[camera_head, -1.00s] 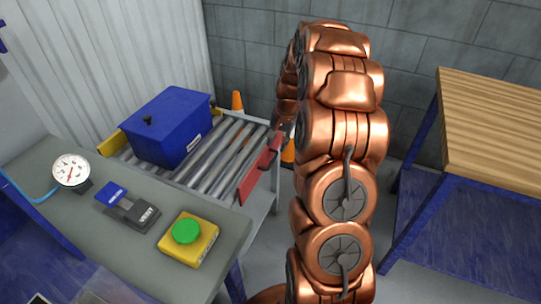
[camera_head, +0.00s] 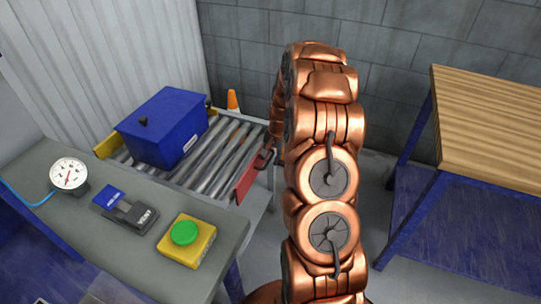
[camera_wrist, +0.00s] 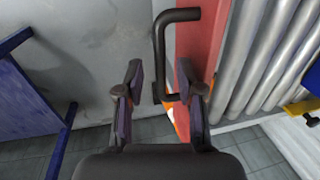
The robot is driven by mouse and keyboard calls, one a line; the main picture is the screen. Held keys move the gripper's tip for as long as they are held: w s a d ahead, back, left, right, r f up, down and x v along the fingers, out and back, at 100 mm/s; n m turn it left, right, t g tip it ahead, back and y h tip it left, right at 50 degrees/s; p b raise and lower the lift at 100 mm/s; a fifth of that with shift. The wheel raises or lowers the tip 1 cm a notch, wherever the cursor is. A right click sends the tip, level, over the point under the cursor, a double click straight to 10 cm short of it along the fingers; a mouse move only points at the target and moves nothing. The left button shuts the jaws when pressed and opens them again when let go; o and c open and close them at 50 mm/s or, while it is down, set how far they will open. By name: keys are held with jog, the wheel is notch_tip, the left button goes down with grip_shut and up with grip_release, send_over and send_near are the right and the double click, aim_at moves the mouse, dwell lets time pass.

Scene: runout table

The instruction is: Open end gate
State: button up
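The red end gate (camera_head: 247,177) stands at the right end of the roller table (camera_head: 203,160) in the head view. In the wrist view, the gate (camera_wrist: 201,40) is upright beside the rollers, with a dark bent handle (camera_wrist: 160,45) on its outer side. My gripper (camera_wrist: 158,88) is open, with one finger on each side of the handle's lower part in the picture. I cannot tell whether either finger touches it. In the head view, my copper arm hides most of the gripper and part of the handle.
A blue lidded box (camera_head: 165,128) sits on the rollers. The front bench holds a gauge (camera_head: 69,174), a vent switch (camera_head: 133,214) and a green button (camera_head: 184,232) on a yellow block. An orange cone (camera_head: 233,101) stands behind. A wood-topped table (camera_head: 490,120) is at right.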

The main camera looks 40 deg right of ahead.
grip_shut()
dwell(0.7)
